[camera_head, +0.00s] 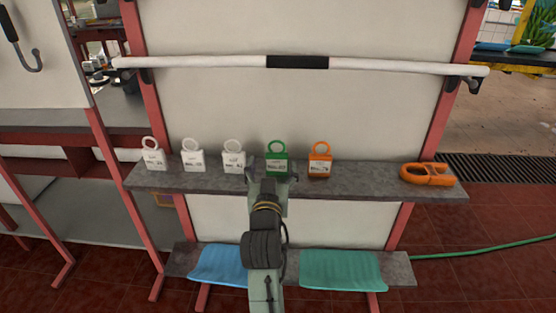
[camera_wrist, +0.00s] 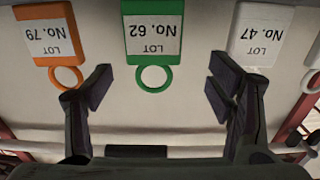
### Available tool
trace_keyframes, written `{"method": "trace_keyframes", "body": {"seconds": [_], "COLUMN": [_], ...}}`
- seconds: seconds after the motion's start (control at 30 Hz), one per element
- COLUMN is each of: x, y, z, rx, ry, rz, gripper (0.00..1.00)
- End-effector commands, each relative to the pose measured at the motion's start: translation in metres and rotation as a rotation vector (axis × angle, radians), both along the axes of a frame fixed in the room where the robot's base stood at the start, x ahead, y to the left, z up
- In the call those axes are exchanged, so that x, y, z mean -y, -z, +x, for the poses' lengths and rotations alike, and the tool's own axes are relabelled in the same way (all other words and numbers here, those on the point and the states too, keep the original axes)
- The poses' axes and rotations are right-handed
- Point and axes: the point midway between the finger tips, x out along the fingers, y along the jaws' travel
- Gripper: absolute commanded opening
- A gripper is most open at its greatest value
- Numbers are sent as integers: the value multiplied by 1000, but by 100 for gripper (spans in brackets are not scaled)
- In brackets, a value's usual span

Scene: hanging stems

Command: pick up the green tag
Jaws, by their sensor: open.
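The green tag (camera_head: 277,162) stands upright on the grey shelf (camera_head: 350,186), with a ring on top and a white label. In the wrist view the green tag (camera_wrist: 153,52) appears upside down; its label reads LOT No. 62. My gripper (camera_head: 268,183) is in front of the shelf, just below and left of the tag in the head view. In the wrist view my gripper (camera_wrist: 161,88) is open and empty, its fingers on either side of the tag's ring in the picture. I cannot tell the depth between them. The tag's lower edge is partly hidden in the head view.
White tags, the nearest (camera_head: 233,160), stand left of the green tag. An orange tag (camera_head: 320,162) stands close on its right. An orange carabiner-like piece (camera_head: 428,174) lies at the shelf's right end. A white bar (camera_head: 210,62) runs across above.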

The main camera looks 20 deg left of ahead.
Motion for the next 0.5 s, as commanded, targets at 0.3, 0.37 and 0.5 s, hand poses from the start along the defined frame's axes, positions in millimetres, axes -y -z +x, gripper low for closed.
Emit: {"method": "trace_keyframes", "body": {"seconds": [0.3,0.37,0.5], "x": [-3,-5,-9], "y": [1,2,4], "z": [36,44,55], "rx": [-2,1,1], "ry": [0,0,-1], "rz": [2,1,1], "gripper": [75,75,75]}}
